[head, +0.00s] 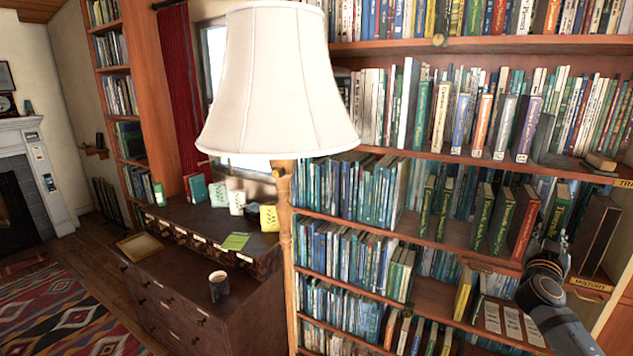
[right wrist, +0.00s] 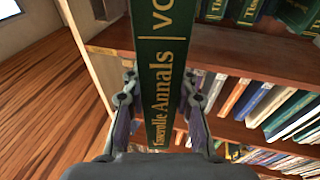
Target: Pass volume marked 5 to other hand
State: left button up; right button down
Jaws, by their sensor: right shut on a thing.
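My right gripper (head: 556,247) is at the right side of the bookshelf. In the right wrist view it (right wrist: 160,112) is shut on a green book (right wrist: 163,60), with one finger on each side of the spine. The spine reads "Annals" and "VO" in yellow lettering; the volume number is cut off at the top, so I cannot tell whether it is 5. In the head view a green book (head: 558,213) shows just above the gripper. My left gripper is in neither view.
A red book (head: 524,220) and green volumes (head: 481,216) stand left of the gripper; a dark book (head: 594,236) stands right of it. A lamp (head: 280,80) rises before the shelf. A mug (head: 219,286) stands on the dark cabinet (head: 255,310).

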jog(key=shift+s+d+r, duration=0.15)
jog(key=shift+d+r, duration=0.6)
jog(key=shift+r, duration=0.05)
jog(key=shift+d+r, duration=0.1)
jog(key=w+a+f+n+t+y, duration=0.25)
jog(key=a+f+n+y, duration=0.3)
jog(key=a+y, duration=0.4)
jog(key=w+a+f+n+t+y, duration=0.1)
jog(key=a+f+n+t+y, duration=0.35)
jog(key=a, duration=0.75)
jog(key=s+a+f+n+g+y, duration=0.1)
jog(key=s+a+f+y, duration=0.1)
jog(key=s+a, duration=0.5)
jog(key=s+a+f+n+y, duration=0.1)
jog(key=s+a+f+y, duration=0.2)
jog(key=s+a, duration=0.5)
jog(key=a+y, duration=0.1)
jog(key=a, duration=0.5)
jog(key=shift+a+n+g, duration=0.15)
jog(key=shift+n+g, duration=0.15)
jog(key=shift+g, duration=0.1)
jog(key=shift+f, duration=0.1)
